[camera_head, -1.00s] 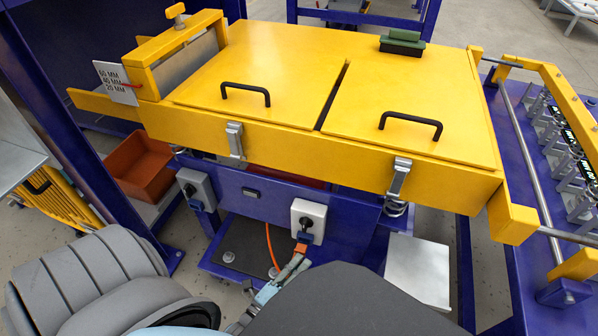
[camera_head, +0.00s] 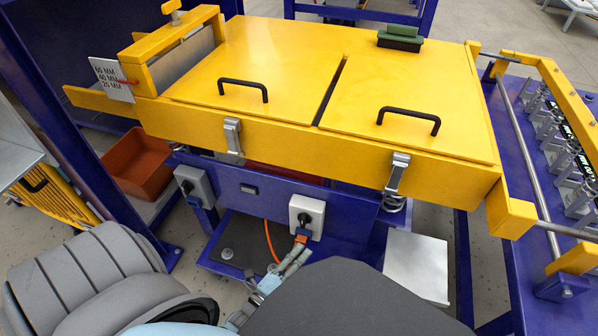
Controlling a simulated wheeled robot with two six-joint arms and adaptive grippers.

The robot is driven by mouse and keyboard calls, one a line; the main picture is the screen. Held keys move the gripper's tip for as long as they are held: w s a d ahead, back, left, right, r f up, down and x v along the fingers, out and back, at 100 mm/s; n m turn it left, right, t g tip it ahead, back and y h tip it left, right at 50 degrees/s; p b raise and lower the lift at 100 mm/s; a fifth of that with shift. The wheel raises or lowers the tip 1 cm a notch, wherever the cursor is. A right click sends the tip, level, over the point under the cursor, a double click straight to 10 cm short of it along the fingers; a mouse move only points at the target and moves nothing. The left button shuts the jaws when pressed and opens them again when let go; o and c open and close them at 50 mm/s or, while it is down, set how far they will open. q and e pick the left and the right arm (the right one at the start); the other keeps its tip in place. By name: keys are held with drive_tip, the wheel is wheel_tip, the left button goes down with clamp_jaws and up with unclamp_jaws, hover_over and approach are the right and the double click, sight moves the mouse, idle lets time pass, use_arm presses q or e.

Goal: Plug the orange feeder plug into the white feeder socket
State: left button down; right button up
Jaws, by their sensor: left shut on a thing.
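The white feeder socket (camera_head: 306,213) is a white box with a black knob on the blue frame below the yellow cover. The orange feeder plug (camera_head: 302,235) is right at its lower edge, below a blue part of the socket. My left gripper (camera_head: 298,250) is shut on the plug from below. An orange cable (camera_head: 269,242) hangs beside it. I cannot tell how far the plug sits in the socket. My right gripper is not in view; a dark rounded shape hides the lower middle.
A grey box with a black knob (camera_head: 194,186) is mounted left of the white socket. The yellow cover (camera_head: 330,90) with two black handles overhangs above. A red-brown bin (camera_head: 137,165) stands at left. A pale metal box (camera_head: 416,268) stands at right.

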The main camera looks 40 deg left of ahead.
use_arm(q)
drive_tip(key=shift+w+a, duration=0.2)
drive_tip(key=shift+w, duration=0.4)
drive_tip(key=c, duration=1.6)
unclamp_jaws()
drive_tip(key=s+d, duration=0.2)
drive_tip(key=s, duration=0.3)
drive_tip(key=shift+s+p, duration=0.35)
drive_tip(key=shift+o, duration=0.6)
drive_tip(key=o, duration=1.3)
